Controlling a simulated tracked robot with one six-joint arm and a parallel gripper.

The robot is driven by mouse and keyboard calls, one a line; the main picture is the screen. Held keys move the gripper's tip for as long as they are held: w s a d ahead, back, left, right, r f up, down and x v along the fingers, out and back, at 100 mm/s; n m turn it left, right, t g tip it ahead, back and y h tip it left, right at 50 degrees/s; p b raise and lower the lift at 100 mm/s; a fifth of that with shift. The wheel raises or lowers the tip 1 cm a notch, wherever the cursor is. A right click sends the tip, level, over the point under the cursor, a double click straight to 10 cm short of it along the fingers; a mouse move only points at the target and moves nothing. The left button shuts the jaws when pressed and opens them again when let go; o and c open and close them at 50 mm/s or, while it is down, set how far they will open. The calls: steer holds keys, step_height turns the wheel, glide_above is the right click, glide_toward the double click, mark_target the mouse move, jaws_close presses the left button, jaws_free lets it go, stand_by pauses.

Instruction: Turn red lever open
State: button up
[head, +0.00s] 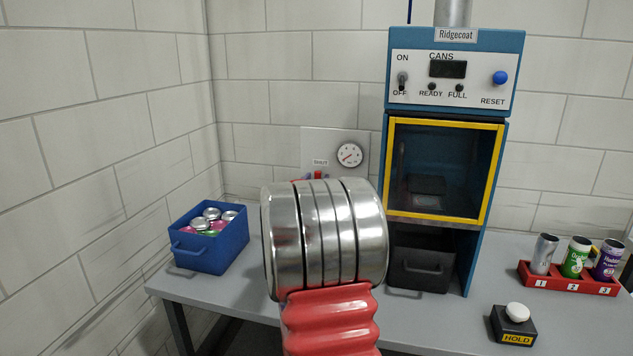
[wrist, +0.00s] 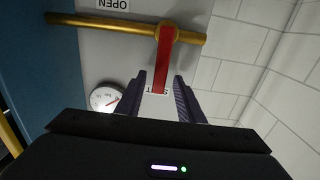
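In the wrist view, the red lever (wrist: 166,62) extends from a brass pipe (wrist: 110,22) toward my gripper (wrist: 160,78). The two dark fingers are apart, one on each side of the lever's free end. I cannot tell whether either finger touches it. An "OPEN" label (wrist: 113,4) sits beside the pipe at the top edge and appears upside down. In the head view, my silver and red arm hides most of the lever's place; only a small red part (head: 318,174) shows above it.
A round gauge (head: 349,155) is on the wall panel, also seen in the wrist view (wrist: 104,97). The blue machine (head: 453,42) stands to the right. A blue bin of cans (head: 209,256) is on the left. A red can rack (head: 567,283) and a HOLD button box (head: 514,328) are at right.

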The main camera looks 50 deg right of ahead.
steer(key=shift+c, duration=0.4)
jaws_close()
stand_by(0.4)
